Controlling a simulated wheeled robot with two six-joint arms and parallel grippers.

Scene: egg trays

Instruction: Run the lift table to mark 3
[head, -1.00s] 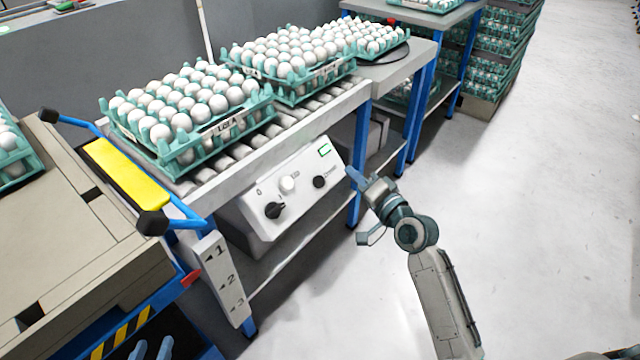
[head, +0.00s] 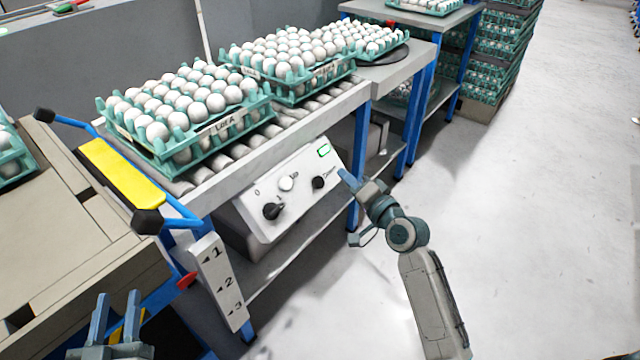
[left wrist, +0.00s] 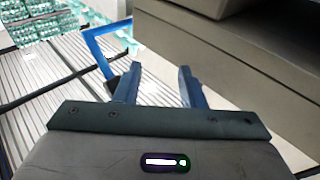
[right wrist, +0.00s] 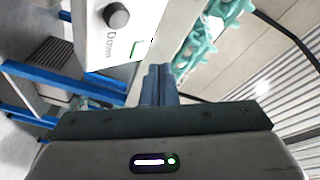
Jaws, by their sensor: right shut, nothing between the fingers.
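The lift table (head: 60,190) has a beige top and a blue handle with a yellow pad (head: 122,172). Its plate (head: 232,318) carries marks 1, 2 and 3 from top to bottom. A red pointer (head: 186,281) sits left of the plate, seemingly between marks 1 and 2. My right gripper (head: 343,173) is shut and empty, just right of the Down button (right wrist: 116,16). My left gripper (head: 117,300) is open and empty by the lift table.
Green trays of white eggs (head: 185,165) stand on the roller conveyor (head: 225,172) above the panel. A blue leg (head: 358,165) stands behind my right gripper. Stacked egg trays (head: 500,55) stand at the back.

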